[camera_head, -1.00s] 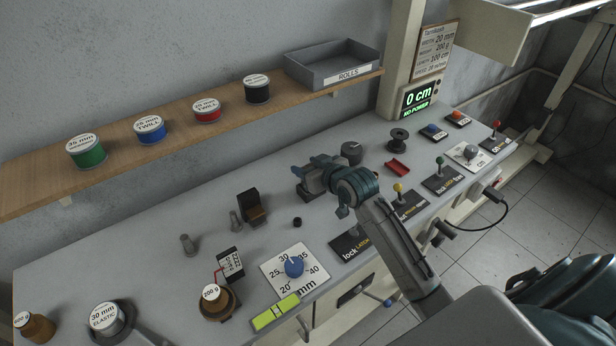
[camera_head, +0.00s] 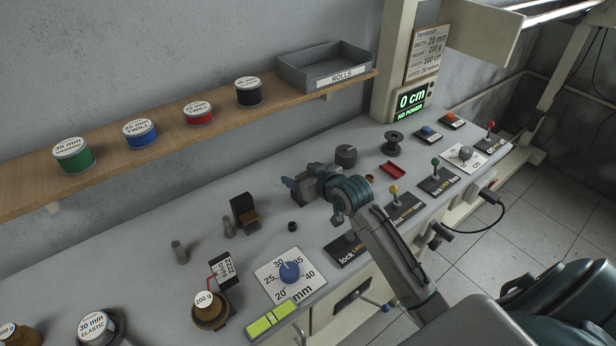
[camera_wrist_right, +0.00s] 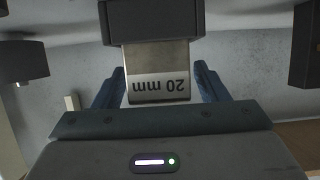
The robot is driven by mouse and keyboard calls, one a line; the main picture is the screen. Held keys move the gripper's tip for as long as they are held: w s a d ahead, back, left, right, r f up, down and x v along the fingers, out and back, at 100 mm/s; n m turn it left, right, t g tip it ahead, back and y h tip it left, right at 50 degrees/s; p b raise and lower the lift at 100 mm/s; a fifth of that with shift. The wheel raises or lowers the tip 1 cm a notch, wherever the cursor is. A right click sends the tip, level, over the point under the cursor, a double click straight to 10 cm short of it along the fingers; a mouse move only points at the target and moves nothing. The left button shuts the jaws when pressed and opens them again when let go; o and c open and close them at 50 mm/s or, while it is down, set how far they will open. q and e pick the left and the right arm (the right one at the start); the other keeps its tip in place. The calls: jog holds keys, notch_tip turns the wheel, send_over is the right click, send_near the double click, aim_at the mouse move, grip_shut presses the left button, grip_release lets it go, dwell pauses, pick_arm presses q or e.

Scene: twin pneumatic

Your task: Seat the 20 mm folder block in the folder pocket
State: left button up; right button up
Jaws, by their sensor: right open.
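My right gripper (camera_head: 296,188) is over the middle of the bench in the head view. In the right wrist view it is open (camera_wrist_right: 158,88), with one blue finger on each side of a metal block labelled "20 mm" (camera_wrist_right: 158,88). The label is upside down there, and narrow gaps show between block and fingers. The block's other end meets a dark base (camera_wrist_right: 152,22), which looks like the folder pocket; how deep the block sits in it I cannot tell. In the head view my gripper hides the block. My left gripper is not in view.
A dark knob (camera_head: 345,155) stands just behind my right gripper. A small black piece (camera_head: 292,226) and a dark holder (camera_head: 243,214) are to its left. A red tray (camera_head: 393,170) and levers lie to the right. A shelf with spools (camera_head: 197,113) runs along the wall.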

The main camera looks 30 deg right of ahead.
jog(key=shift+s+d+r, duration=0.1)
jog(key=shift+s+r, duration=0.1)
jog(key=shift+s, duration=0.15)
jog(key=b+v, duration=0.1)
jog(key=v, duration=1)
jog(key=shift+s, duration=0.15)
